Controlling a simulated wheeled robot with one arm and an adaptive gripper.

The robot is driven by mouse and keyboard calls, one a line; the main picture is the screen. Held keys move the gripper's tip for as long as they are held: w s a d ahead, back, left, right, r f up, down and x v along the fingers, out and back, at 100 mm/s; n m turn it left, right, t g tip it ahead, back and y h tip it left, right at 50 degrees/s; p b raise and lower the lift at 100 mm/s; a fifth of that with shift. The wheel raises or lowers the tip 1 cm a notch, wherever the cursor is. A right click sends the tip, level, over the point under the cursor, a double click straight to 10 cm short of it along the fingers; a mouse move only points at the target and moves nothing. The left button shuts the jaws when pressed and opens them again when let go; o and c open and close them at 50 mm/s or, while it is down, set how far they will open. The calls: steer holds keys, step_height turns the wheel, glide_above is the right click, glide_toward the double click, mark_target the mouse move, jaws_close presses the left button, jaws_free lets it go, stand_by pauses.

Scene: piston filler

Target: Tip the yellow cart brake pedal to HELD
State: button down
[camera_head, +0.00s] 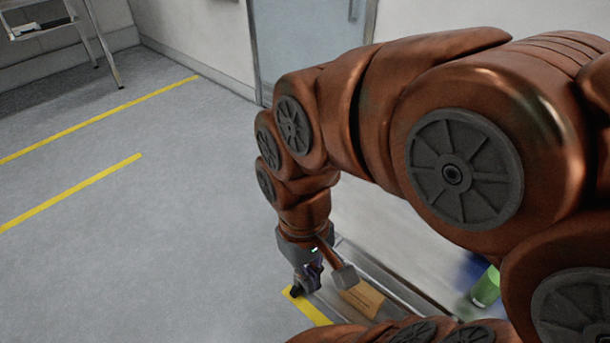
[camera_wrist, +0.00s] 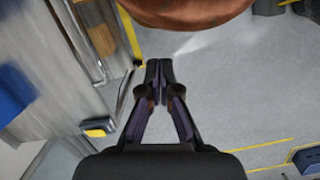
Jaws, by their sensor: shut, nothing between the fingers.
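My gripper (camera_wrist: 159,68) is shut and empty, its two dark fingertips together over bare grey floor in the wrist view. In the head view my gripper (camera_head: 298,289) hangs low beside a grey metal frame, close to a yellow strip on its left. A small yellow piece with a dark part (camera_wrist: 97,128) sits low at the frame's side in the wrist view, left of the fingers and apart from them. It may be the brake pedal; its tilt and any HELD marking cannot be read. In the head view I cannot pick out the pedal for certain.
The metal frame (camera_wrist: 88,50) with bent tubing runs along the left of the wrist view. A tan block (camera_head: 362,298) and a green container (camera_head: 486,287) are at the frame in the head view. Open floor with yellow lines lies left; a stepladder (camera_head: 95,40) stands far back.

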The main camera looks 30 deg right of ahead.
steer(key=w+d+r+n+y+b, duration=0.1)
steer(key=w+d+b, duration=0.3)
steer(key=w, duration=0.8)
steer(key=w+d+n+b, duration=0.1)
steer(key=w+d+b, duration=0.2)
steer(key=w, duration=0.8)
steer(key=w+d+f+b, duration=0.3)
steer(key=w+d, duration=0.4)
steer(key=d, duration=0.2)
steer(key=w+d+f+t+b, duration=0.1)
steer(key=w+d+f+b, duration=0.2)
steer(key=w+d, duration=0.3)
steer(key=shift+w+d+f+b, duration=0.4)
steer(key=shift+d+f, duration=0.25)
steer(key=shift+d, duration=1.4)
steer(key=shift+s+a+f+b, duration=0.1)
steer(key=shift+a+f, duration=0.2)
steer(key=shift+f, duration=2)
steer(key=shift+s+a+f+b, duration=0.15)
steer(key=shift+a+f, duration=0.1)
steer(key=shift+f, duration=2.1)
steer(key=shift+a+f+b, duration=0.1)
steer(key=shift+a+f, duration=0.2)
steer(key=shift+f, duration=2)
